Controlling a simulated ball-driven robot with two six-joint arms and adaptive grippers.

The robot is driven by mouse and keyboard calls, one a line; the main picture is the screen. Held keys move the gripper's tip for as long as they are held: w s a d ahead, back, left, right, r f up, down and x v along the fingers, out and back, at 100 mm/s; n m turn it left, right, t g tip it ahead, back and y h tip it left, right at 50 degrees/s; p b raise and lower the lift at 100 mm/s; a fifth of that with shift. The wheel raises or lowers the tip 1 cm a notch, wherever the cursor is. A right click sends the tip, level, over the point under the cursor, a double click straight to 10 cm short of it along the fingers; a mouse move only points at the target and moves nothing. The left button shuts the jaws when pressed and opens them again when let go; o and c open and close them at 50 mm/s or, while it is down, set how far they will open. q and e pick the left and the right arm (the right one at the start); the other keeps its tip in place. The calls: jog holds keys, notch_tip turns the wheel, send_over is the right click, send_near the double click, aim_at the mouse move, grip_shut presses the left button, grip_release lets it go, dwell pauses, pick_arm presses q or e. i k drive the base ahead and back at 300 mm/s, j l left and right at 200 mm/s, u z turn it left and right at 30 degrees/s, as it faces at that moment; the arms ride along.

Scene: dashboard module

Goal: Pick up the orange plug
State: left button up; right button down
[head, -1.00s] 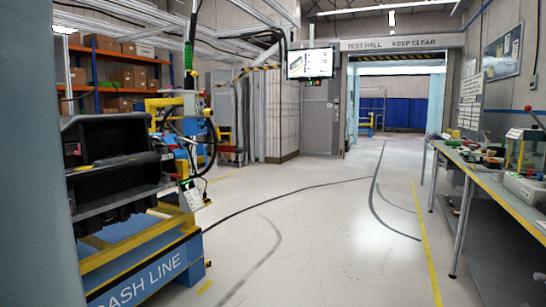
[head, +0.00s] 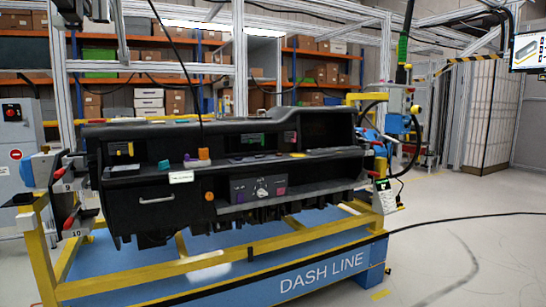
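The black dashboard module (head: 135,190) rests on a yellow and blue stand in the middle of the head view. A small orange block (head: 204,153) sits on its ledge, left of centre, beside a small purple piece (head: 190,162). A round orange spot (head: 210,196) shows on the front face, left of the control panel with knobs (head: 260,188). At this size I cannot tell which of the two orange things is the plug. Neither of my grippers is in view.
The blue DASH LINE base (head: 318,275) and yellow rails (head: 160,287) stand under the module. Red-handled clamps (head: 72,222) are at its left end. A black cable hangs down in front of the module. Shelves with boxes stand behind.

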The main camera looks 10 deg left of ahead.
aim_at(204, 152)
jog(key=u, duration=1.3)
jog(key=i+l+u, duration=0.15)
jog(key=u, duration=0.3)
jog(key=l+u, duration=1.1)
jog(key=u, duration=0.15)
jog(key=i, duration=0.05)
